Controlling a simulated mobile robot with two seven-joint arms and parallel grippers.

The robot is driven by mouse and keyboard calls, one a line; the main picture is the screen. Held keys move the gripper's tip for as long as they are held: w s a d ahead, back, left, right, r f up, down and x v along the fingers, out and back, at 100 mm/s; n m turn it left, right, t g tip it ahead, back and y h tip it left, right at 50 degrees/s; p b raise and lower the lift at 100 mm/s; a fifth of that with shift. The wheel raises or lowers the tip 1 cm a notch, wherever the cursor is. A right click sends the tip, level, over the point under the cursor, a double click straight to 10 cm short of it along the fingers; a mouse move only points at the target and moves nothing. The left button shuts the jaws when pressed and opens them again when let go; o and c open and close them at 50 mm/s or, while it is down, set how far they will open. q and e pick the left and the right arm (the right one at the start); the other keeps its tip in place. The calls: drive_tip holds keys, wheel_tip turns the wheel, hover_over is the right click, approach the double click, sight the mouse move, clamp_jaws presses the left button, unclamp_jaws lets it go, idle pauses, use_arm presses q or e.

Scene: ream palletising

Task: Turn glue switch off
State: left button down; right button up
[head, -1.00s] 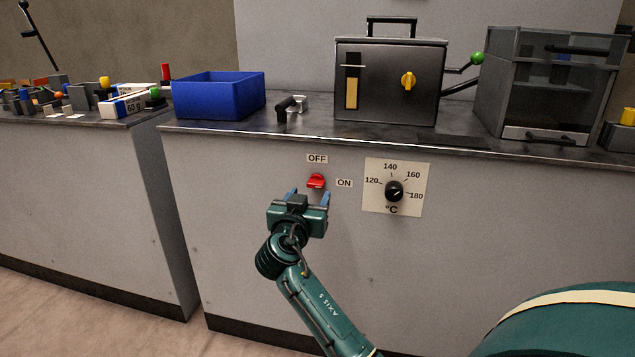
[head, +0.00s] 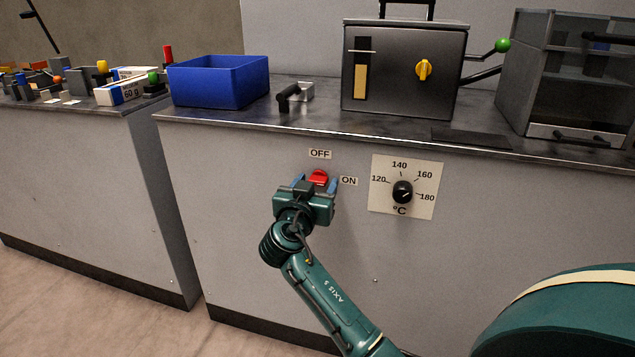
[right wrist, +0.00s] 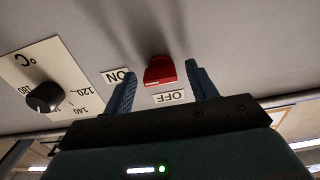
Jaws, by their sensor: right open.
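The red glue switch (head: 319,177) is on the grey front panel of the counter, below the OFF label (head: 320,154) and left of the ON label (head: 349,181). I cannot tell surely which label it points to. My right gripper (head: 316,184) is open, its blue fingers on either side of the switch. In the right wrist view the switch (right wrist: 160,72) appears upside down between the open fingers (right wrist: 160,80), with a gap on each side. I see no clear contact. My left gripper is not in view.
A temperature dial (head: 402,192) is on a plate right of the switch. The counter top (head: 350,127) juts above, bearing a blue bin (head: 218,82), a small black handle (head: 288,97) and a dark metal box (head: 404,70) with a yellow knob. The panel below the switch is clear.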

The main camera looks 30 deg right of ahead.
drive_tip(key=c, duration=1)
